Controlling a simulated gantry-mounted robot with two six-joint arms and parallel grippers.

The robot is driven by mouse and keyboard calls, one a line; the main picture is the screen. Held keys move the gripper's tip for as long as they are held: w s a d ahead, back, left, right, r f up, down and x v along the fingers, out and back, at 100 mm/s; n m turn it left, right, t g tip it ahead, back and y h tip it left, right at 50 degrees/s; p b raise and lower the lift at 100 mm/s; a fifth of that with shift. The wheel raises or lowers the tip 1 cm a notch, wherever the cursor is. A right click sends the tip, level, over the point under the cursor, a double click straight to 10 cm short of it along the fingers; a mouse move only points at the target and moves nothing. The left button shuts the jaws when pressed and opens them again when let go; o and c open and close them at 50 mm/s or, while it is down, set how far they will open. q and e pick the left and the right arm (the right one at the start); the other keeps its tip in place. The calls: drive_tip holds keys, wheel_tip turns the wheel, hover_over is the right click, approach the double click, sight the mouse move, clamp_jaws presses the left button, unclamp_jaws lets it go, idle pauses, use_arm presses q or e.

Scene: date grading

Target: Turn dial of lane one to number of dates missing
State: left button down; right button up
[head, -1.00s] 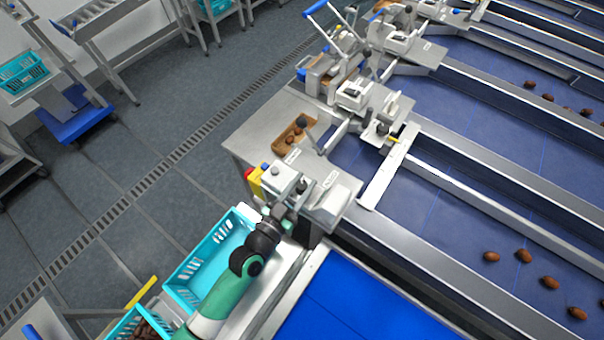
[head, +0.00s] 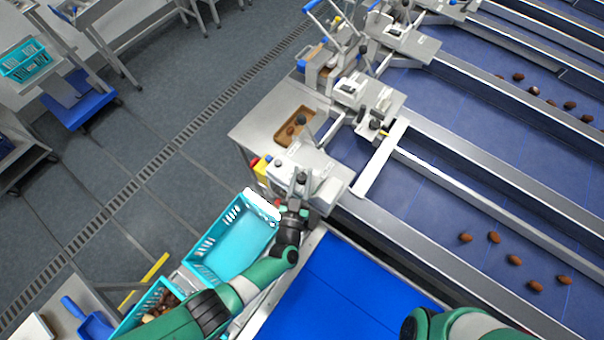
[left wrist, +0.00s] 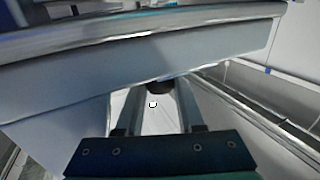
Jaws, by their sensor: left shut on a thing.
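The lane-one control box (head: 324,184) is a pale metal housing at the near end of the lane, with small dark knobs on top. My left gripper (head: 301,184) is at this housing, its fingers shut on a small dark knob. In the left wrist view, the dark round knob (left wrist: 159,87) shows between the far ends of the two fingers (left wrist: 157,95). The dial's numbers and pointer cannot be read. Several brown dates (head: 494,238) lie on the blue lane belt (head: 430,210). Only my right arm shows at the lower right; its gripper is outside the view.
A brown tray (head: 283,141) with a date lies on the metal table beyond the housing. A turquoise crate (head: 232,245) stands left of my left arm, and another holding dates is nearer. Similar control boxes (head: 372,92) line the farther lanes. A bright blue surface (head: 335,290) is in front.

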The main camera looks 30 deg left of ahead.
use_arm(q)
drive_tip(key=shift+r, duration=0.2)
drive_tip(key=c, duration=0.5)
unclamp_jaws()
drive_tip(key=shift+f, duration=0.1)
drive_tip(key=shift+f, duration=0.15)
drive_tip(key=shift+h, duration=0.3)
